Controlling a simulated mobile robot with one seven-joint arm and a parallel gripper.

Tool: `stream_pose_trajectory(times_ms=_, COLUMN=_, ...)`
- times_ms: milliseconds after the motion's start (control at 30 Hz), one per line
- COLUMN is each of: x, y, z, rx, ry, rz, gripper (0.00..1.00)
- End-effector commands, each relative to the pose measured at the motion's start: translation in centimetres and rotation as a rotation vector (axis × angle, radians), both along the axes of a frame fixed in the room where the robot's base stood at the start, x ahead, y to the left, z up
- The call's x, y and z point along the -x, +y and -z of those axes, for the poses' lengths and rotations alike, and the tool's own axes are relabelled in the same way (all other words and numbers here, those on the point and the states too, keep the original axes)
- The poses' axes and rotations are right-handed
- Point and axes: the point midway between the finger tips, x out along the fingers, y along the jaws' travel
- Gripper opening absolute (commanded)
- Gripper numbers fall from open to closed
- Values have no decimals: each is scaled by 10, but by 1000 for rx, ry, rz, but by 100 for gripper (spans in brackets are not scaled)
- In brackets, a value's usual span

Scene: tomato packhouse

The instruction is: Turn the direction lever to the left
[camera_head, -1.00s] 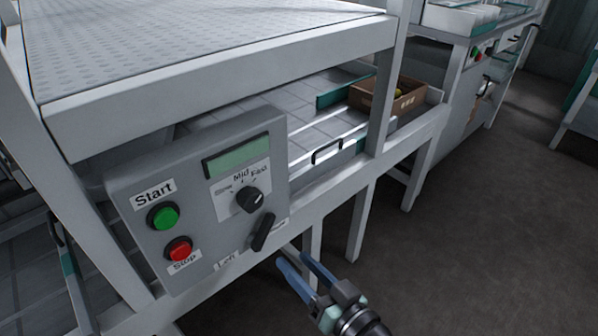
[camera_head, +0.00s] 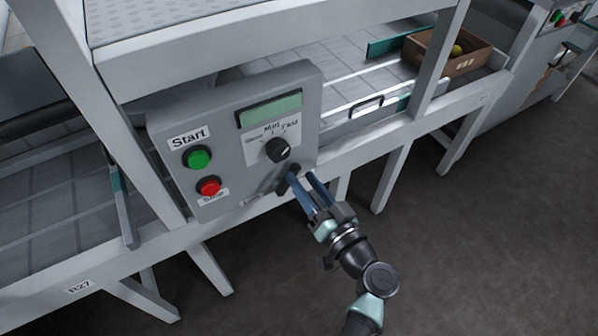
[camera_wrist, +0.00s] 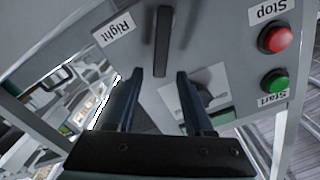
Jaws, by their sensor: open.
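The direction lever (camera_head: 287,182) is a dark bar low on the right of the grey control panel (camera_head: 226,117), below the speed knob (camera_head: 278,149). My gripper (camera_head: 302,181) is at the lever, and its fingers partly hide it. In the wrist view the panel appears upside down, and the lever (camera_wrist: 163,38) stands upright in the picture beside the "Right" label (camera_wrist: 114,28). There my gripper (camera_wrist: 158,78) is open, with one blue fingertip to each side of the lever's near end. I cannot tell whether either finger touches it.
The green Start button (camera_head: 198,159) and red Stop button (camera_head: 209,186) are on the panel's left. The "Left" label (camera_head: 251,201) is at its lower edge. A cardboard box (camera_head: 447,53) stands on the conveyor behind. The floor at right is clear.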

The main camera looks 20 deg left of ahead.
Motion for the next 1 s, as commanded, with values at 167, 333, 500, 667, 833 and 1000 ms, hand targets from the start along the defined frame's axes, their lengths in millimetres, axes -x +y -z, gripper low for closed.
stream_pose_trajectory(times_ms=167, x=-13, y=17, z=0, rx=0, ry=0, rz=-1, gripper=52)
stream_pose_trajectory(times_ms=333, x=-17, y=22, z=0, rx=1, ry=0, rz=1, gripper=52)
stream_pose_trajectory(times_ms=500, x=-17, y=22, z=0, rx=1, ry=0, rz=1, gripper=52)
stream_pose_trajectory(times_ms=667, x=-17, y=22, z=0, rx=0, ry=0, rz=1, gripper=33)
stream_pose_trajectory(times_ms=833, x=-17, y=22, z=0, rx=0, ry=0, rz=1, gripper=2)
stream_pose_trajectory(times_ms=1000, x=-17, y=21, z=0, rx=0, ry=0, rz=0, gripper=0)
